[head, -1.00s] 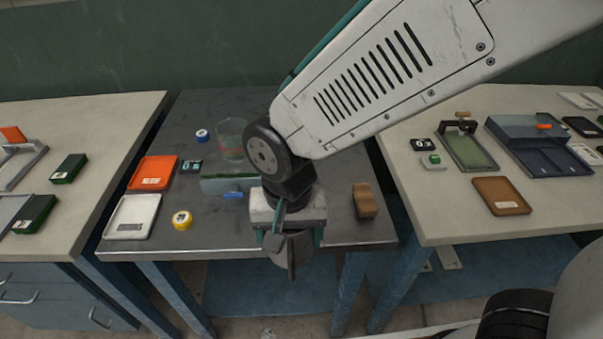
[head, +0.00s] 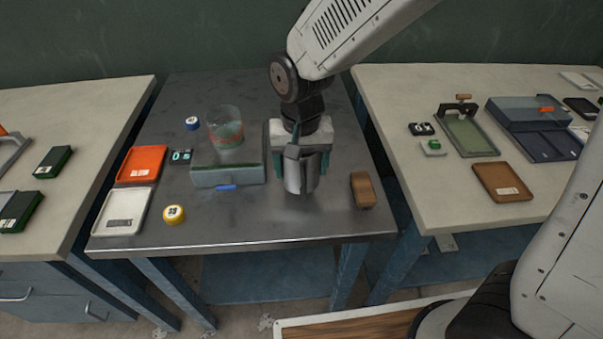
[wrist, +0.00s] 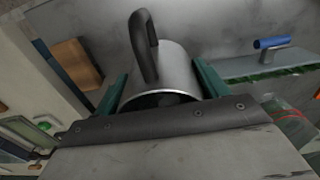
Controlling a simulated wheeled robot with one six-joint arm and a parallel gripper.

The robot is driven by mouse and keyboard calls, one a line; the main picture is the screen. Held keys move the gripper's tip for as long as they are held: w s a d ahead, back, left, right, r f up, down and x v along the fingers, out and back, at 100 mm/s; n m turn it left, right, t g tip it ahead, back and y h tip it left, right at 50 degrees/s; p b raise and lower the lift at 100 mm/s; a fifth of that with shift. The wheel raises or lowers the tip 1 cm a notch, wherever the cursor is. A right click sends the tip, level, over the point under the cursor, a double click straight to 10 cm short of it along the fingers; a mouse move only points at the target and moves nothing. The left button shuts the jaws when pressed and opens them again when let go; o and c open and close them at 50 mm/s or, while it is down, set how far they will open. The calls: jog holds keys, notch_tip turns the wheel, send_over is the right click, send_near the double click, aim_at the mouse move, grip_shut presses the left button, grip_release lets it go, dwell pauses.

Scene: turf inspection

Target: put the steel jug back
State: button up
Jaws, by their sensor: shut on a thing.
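The steel jug (head: 300,175) is a grey metal cylinder with a dark handle. My gripper (head: 301,157) is shut on it, over the front right part of the dark steel table (head: 260,218). In the wrist view the jug (wrist: 179,72) sits between the two green fingers, with its black handle curving up on the near side. The jug looks roughly upright. I cannot tell whether its base touches the table. The grip hides part of it in the head view.
Orange (head: 142,163) and white (head: 125,210) trays and a yellow disc (head: 174,214) lie left. The table's front centre is clear.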

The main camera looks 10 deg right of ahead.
jog(key=shift+w+d, duration=0.1)
jog(key=shift+w, duration=0.2)
jog(key=shift+f, duration=1.75)
jog(key=shift+f, duration=0.1)
jog(key=o, duration=1.4)
jog(key=shift+c, duration=0.2)
